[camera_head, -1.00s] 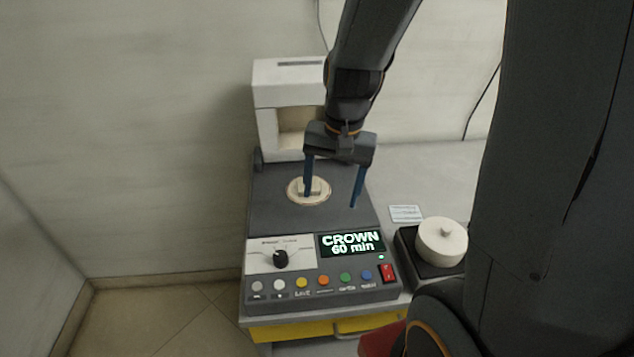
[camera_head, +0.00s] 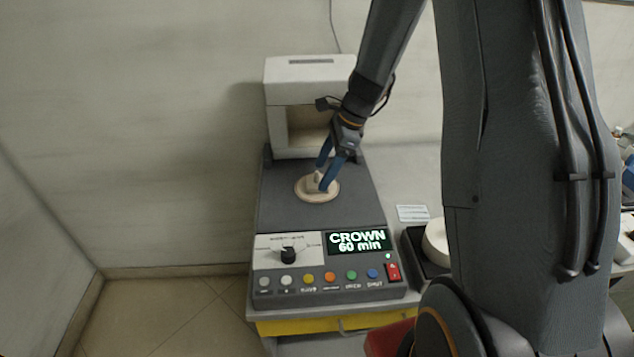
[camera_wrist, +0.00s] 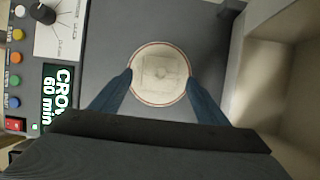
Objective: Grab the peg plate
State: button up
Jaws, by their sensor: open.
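The peg plate (camera_head: 305,193) is a round, cream disc with a raised block on it, lying on the dark grey top of the machine. In the wrist view the plate (camera_wrist: 160,58) shows a thin reddish ring near its rim and a pale square block in its middle. My gripper (camera_head: 324,185) is over the plate with its blue fingers pointing down. In the wrist view the fingers (camera_wrist: 160,78) are apart, their tips near the plate's left and right edges. I cannot tell whether they touch it.
The machine's front panel (camera_head: 330,270) has a dial, coloured buttons and a display reading "CROWN 60 min". A white, open-fronted housing (camera_head: 282,72) stands behind the plate. A round white lidded piece (camera_head: 434,243) on a dark base is at the right, partly hidden by my arm.

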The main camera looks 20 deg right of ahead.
aim_at(317, 184)
jog(key=shift+x, duration=1.35)
jog(key=shift+c, duration=0.5)
jog(key=shift+d, duration=0.1)
jog(key=c, duration=1.1)
jog(key=shift+r, duration=0.15)
